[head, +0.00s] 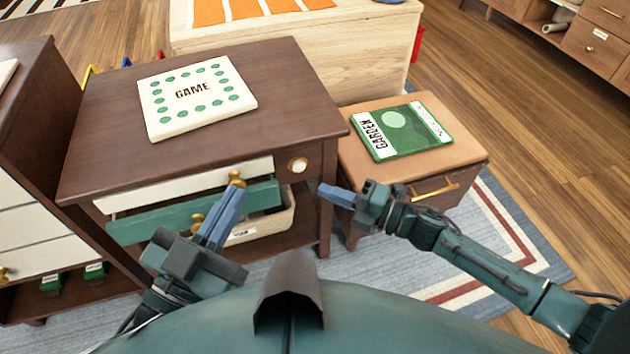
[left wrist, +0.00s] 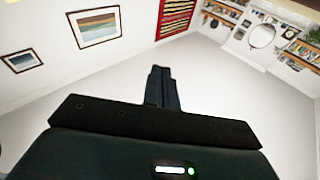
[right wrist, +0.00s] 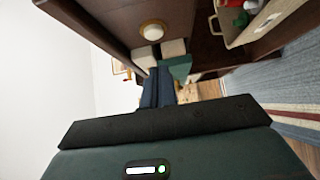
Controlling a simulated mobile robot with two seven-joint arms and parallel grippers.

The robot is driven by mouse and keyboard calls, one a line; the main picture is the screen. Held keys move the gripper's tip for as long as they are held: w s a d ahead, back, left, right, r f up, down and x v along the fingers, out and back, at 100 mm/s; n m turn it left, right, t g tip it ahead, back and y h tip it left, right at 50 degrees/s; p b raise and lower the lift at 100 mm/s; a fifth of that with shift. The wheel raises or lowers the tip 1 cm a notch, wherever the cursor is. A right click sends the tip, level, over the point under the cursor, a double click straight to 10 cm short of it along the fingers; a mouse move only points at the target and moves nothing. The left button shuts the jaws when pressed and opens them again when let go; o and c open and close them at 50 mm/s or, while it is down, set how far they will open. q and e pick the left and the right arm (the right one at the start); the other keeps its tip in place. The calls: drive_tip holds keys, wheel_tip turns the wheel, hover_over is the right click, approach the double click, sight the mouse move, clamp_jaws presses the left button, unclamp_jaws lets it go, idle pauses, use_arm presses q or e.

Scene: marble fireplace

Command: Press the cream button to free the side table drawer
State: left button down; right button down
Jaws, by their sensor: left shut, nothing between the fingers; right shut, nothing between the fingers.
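The dark brown side table (head: 275,85) stands in front of me. The cream button (head: 298,165), round in a gold ring, is on its front at the right; it also shows in the right wrist view (right wrist: 152,31). Left of it are a cream drawer front (head: 180,184) and, below, a green drawer front (head: 150,226) that looks pulled out. My left gripper (head: 236,192) is shut and empty, in front of the drawers in the head view. My right gripper (head: 322,189) is shut and empty, below and right of the button and apart from it.
A GAME box (head: 195,97) lies on the side table. A bin (head: 277,222) sits beneath the drawers. A lower tan-topped cabinet (head: 465,150) with a GARDEN book (head: 400,130) is close on the right. A dark cabinet (head: 30,150) stands on the left. Rug (head: 540,240) covers the floor at right.

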drive_tip(key=p+v, duration=0.1)
drive_tip(key=v, duration=0.5)
drive_tip(key=shift+s+d, duration=0.2)
drive_tip(key=shift+d, duration=0.05)
idle(0.7)
